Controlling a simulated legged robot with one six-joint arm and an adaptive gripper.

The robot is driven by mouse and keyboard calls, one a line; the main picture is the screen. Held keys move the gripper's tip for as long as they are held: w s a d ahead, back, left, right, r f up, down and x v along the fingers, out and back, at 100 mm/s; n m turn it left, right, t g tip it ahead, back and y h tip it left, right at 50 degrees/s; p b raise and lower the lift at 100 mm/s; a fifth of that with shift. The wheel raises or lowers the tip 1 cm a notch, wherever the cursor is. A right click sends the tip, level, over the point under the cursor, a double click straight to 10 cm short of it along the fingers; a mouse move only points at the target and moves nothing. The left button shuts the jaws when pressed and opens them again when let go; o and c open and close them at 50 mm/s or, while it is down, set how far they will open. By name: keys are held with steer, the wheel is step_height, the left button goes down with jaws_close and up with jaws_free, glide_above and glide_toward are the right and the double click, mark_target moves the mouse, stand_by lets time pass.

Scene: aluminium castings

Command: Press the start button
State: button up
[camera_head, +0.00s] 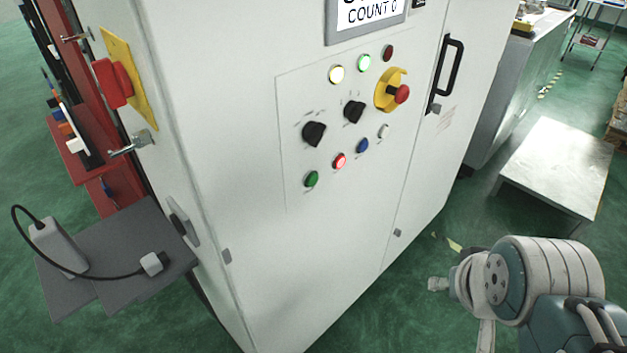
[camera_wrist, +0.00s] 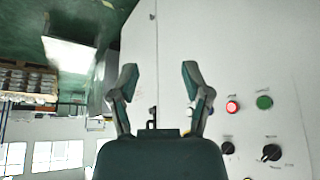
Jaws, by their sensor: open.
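The control panel on the white cabinet (camera_head: 330,250) carries a bottom row of buttons. A green button (camera_head: 312,179) is at its lower left end, with a lit red button (camera_head: 340,161), a blue one (camera_head: 362,145) and a white one (camera_head: 383,131) up to the right. I cannot read their labels. In the wrist view, which is turned, the green button (camera_wrist: 265,102) and red button (camera_wrist: 232,107) are right of my gripper (camera_wrist: 160,75). My gripper is open and empty, its fingers spread apart and clear of the green button. The right finger partly hides the rest of the row.
A black door handle (camera_head: 446,72) sticks out at the right. A grey shelf (camera_head: 110,285) juts out left; a metal table (camera_head: 560,160) stands right.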

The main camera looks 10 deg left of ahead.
jaws_close()
stand_by(1.0)
